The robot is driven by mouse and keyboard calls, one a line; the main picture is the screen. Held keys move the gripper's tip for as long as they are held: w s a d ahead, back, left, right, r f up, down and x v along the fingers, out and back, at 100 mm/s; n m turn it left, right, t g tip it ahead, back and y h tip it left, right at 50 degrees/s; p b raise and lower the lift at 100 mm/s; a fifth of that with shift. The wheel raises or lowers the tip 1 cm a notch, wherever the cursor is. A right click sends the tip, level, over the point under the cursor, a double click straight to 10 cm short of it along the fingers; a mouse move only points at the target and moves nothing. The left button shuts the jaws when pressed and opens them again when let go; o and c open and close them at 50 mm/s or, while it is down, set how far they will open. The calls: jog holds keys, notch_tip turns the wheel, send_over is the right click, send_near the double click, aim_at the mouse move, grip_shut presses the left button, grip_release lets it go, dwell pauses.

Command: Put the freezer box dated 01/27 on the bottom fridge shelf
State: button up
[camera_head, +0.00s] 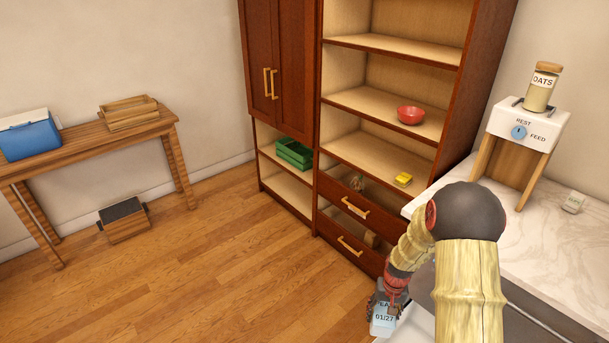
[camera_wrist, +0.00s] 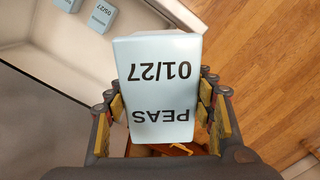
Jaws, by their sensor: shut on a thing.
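The freezer box dated 01/27 (camera_head: 384,318) is light blue, with "PEAS" and "01/27" on its top. In the wrist view the same box (camera_wrist: 158,88) fills the middle, its lettering upside down. My gripper (camera_wrist: 160,108) is shut on it, with a finger pad on each side. In the head view my gripper (camera_head: 390,293) reaches down to the box at the bottom, right of centre, in front of the drawers. A white surface or bin interior (camera_wrist: 50,75) lies below left in the wrist view. No fridge shelf can be made out for certain.
More light blue boxes, one marked 05/27 (camera_wrist: 101,16), sit at the wrist view's top left. A marble counter (camera_head: 560,235) with an oats dispenser (camera_head: 528,125) is at right. A tall wooden cabinet (camera_head: 390,100) stands behind.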

jog(key=s+a+r+n, duration=0.2)
jog(key=a+r, duration=0.5)
jog(key=r, duration=0.4)
jog(key=shift+s+a+r, duration=0.2)
jog(key=shift+s, duration=0.45)
